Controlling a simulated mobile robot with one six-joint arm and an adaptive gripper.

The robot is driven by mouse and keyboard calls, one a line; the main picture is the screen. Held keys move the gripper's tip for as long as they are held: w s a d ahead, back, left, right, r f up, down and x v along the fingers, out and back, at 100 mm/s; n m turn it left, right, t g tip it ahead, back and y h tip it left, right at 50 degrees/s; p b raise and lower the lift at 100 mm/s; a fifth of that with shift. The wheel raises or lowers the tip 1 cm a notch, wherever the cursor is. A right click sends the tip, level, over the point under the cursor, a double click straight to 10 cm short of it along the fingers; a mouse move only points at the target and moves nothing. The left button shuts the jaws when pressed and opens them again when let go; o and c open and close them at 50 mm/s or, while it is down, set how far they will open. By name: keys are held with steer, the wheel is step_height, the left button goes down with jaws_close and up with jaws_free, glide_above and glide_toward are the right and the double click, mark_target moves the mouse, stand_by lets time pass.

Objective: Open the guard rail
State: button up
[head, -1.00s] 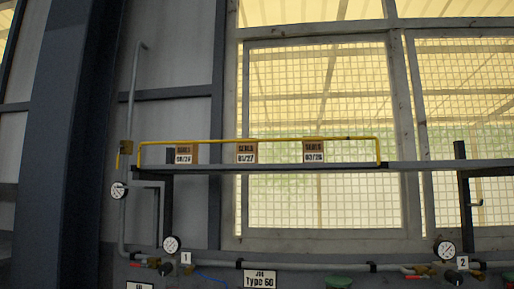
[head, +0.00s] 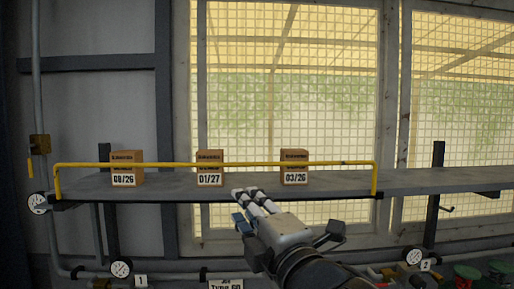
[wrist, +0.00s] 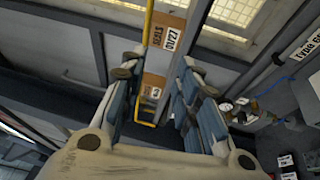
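The guard rail (head: 300,163) is a yellow bar along the front of a grey shelf, with bent-down ends at left and right. It lies level in front of three boxes and looks closed. In the wrist view the rail (wrist: 148,22) runs from the top, past the boxes, to a bent end lower down. My gripper (head: 247,192) is in front of the shelf, just below the rail's middle. In the wrist view my gripper (wrist: 158,72) has its fingers apart, with the rail and boxes seen through the gap. Nothing is held; contact with the rail cannot be told.
Cardboard boxes labelled 08/26 (head: 126,167), 01/27 (head: 210,167) and 03/26 (head: 294,167) stand on the shelf (head: 420,183). Pipes with gauges (head: 121,268) and valves run below. A meshed window is behind.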

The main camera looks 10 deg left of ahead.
mark_target(214, 166)
steer(key=shift+n+y, duration=0.4)
steer(key=shift+n, duration=0.2)
steer(key=p+x, duration=0.1)
steer(key=x, duration=0.5)
steer(key=r+p+x, duration=0.1)
steer(key=p+x, duration=0.1)
steer(key=x, duration=0.4)
steer(key=s+a+r+p+x, duration=0.1)
steer(key=p+x, duration=0.1)
steer(key=x, duration=0.4)
steer(key=shift+c, duration=0.2)
jaws_close()
